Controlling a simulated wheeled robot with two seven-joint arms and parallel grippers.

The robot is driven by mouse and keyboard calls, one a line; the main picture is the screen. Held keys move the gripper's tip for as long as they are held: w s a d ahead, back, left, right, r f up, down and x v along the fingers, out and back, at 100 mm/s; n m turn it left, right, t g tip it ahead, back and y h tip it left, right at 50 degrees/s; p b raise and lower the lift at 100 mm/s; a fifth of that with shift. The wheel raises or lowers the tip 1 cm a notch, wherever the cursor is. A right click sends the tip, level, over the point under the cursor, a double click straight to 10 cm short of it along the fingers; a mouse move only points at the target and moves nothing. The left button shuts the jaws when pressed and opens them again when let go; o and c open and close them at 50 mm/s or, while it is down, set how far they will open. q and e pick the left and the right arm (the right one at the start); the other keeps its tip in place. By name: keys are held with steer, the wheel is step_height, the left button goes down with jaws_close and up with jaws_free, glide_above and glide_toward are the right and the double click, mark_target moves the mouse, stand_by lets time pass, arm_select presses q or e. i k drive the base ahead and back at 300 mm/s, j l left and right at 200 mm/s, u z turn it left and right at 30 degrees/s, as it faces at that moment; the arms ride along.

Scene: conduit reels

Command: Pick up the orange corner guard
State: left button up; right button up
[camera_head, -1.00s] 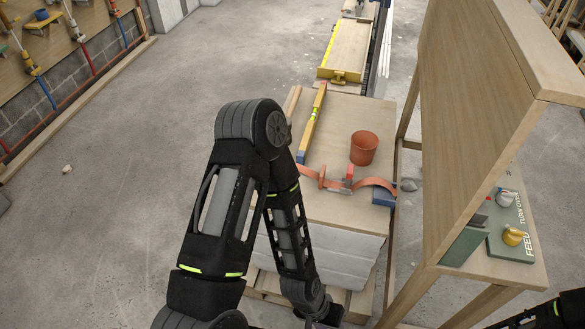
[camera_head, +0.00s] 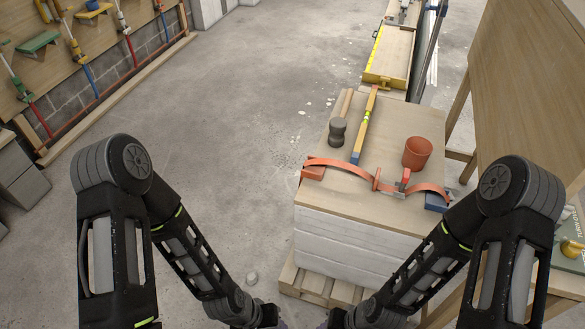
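An orange block, which looks like the orange corner guard (camera_head: 313,173), sits at the front left edge of the wooden board (camera_head: 340,199) on top of a white stack. The left end of an orange curved strap (camera_head: 338,163) lies at or over it; I cannot tell whether they touch. My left gripper (camera_head: 272,318) and my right gripper (camera_head: 332,320) are low at the bottom edge of the view, in front of the stack and apart from the guard. Both are dark and partly cut off, so their finger openings are hidden.
An orange cup (camera_head: 417,153), a yellow level (camera_head: 366,121) and a dark grey knobbed object (camera_head: 337,131) stand or lie on the board. A wooden panel (camera_head: 530,80) rises at right. The floor at left is open.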

mark_target(314, 173)
steer(key=i+j, duration=0.15)
steer(key=j, duration=0.15)
steer(key=i+j, duration=0.15)
steer(key=j, duration=0.2)
steer(key=i+j, duration=0.35)
steer(key=j, duration=0.3)
steer(key=z, duration=1.85)
